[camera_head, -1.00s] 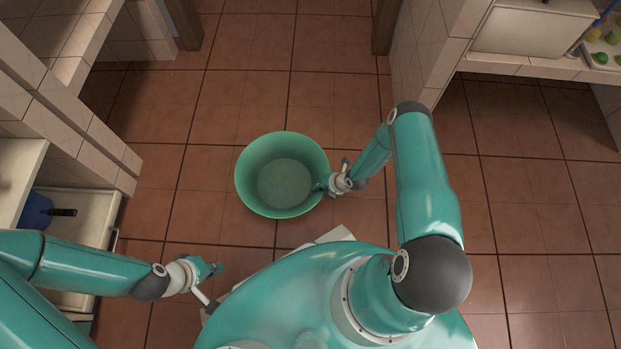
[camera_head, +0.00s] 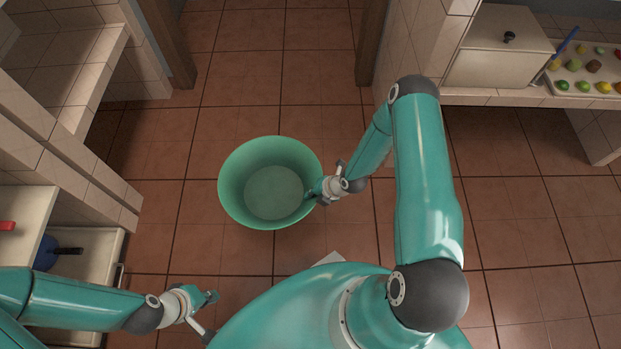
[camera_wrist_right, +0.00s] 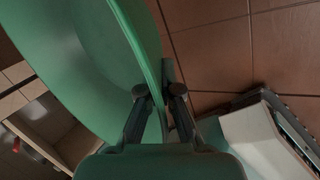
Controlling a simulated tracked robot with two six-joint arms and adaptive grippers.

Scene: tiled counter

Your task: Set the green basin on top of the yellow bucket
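The green basin (camera_head: 236,178) is in the middle of the head view, hollow side up. My right gripper (camera_head: 317,191) is at the basin's right rim. In the right wrist view its fingers (camera_wrist_right: 159,95) sit on either side of the basin's wall (camera_wrist_right: 85,60) and pinch it. My left gripper (camera_head: 212,316) is at the lower left of the head view, fingers spread, empty and apart from the basin. No yellow bucket shows in these views.
Tiled counters stand at left and right. The right counter bears a white box (camera_head: 500,50) and a tray (camera_head: 590,88) of small colourful items. A blue item (camera_head: 46,254) sits at lower left. Bare floor tiles (camera_head: 245,75) stretch ahead between wooden posts.

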